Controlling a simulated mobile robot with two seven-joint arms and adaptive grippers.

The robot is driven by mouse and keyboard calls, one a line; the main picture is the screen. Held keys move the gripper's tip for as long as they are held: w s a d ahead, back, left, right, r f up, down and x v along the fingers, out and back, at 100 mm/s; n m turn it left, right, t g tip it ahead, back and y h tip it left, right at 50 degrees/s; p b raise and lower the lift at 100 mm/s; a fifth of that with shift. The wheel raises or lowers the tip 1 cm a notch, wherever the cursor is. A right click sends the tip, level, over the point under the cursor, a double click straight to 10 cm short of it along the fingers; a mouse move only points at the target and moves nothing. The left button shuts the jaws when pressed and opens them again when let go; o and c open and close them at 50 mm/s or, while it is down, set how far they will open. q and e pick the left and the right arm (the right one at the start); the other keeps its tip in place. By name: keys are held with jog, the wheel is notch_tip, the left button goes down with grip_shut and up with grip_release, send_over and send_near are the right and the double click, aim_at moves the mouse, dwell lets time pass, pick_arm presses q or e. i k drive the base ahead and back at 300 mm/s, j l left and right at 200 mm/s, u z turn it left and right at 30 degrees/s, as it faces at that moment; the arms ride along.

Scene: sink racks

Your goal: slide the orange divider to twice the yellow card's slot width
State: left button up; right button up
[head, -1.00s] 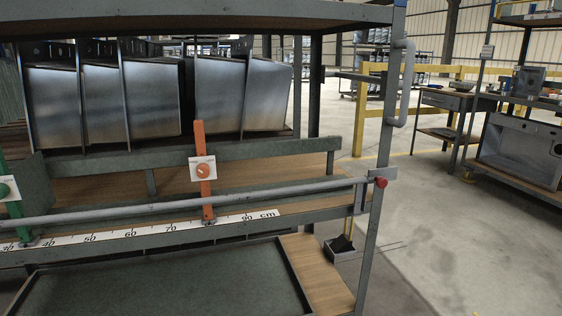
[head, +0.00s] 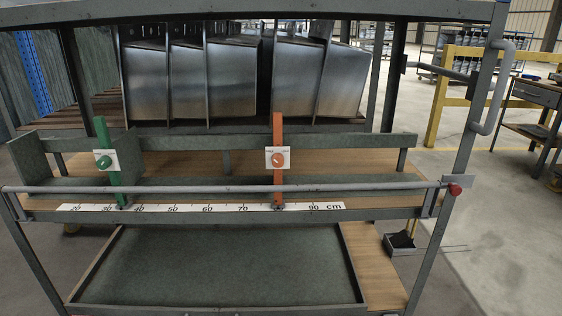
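The orange divider (head: 278,185) stands upright behind the grey rail in the head view. Its foot covers the ruler at about 80 cm. A white plate with a round orange knob (head: 278,160) is on its front. The green divider (head: 110,180) leans slightly and meets the ruler (head: 190,208) at about 35 cm. It has a white plate with a green knob (head: 104,161). I cannot make out a yellow card. Neither of my grippers is in view.
A grey rail (head: 350,188) with a red end cap (head: 455,189) runs in front of the dividers. Metal sinks (head: 235,80) stand on the rack behind. An empty green tray (head: 215,265) lies below. Open floor (head: 500,240) is at right.

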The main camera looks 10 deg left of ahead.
aim_at(277, 203)
jog(key=u, duration=2.05)
jog(key=k+l+z, duration=0.1)
jog(key=z, duration=1.4)
jog(key=j+u, duration=0.2)
jog(key=j, duration=0.35)
jog(key=j+u, duration=0.25)
jog(key=j, duration=0.3)
jog(key=i, duration=0.05)
